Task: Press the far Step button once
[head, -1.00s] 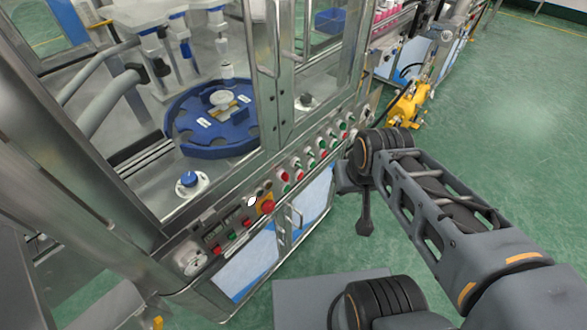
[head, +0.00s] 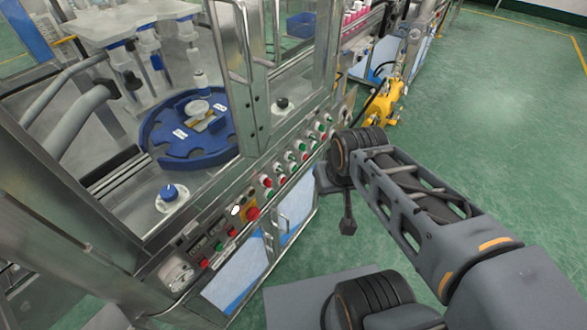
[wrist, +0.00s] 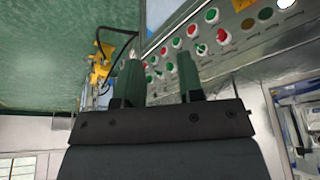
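The machine's front control panel carries a slanted row of red and green buttons (head: 290,157), seen in the middle of the head view. The row also shows in the wrist view (wrist: 176,43), running from lower left to upper right. No labels can be read, so I cannot tell which one is the far Step button. My gripper (wrist: 160,65) is open and empty, its two fingers apart and pointing toward the panel. Several buttons show between and beyond the fingers. No contact with a button is visible. In the head view my arm hangs to the right of the panel.
A large red button (head: 253,213) and smaller controls sit at the panel's near end. Above are a metal door frame (head: 240,70) and a blue rotary table (head: 163,142). A yellow device (head: 387,105) stands beyond the panel. Green floor (head: 490,130) on the right is clear.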

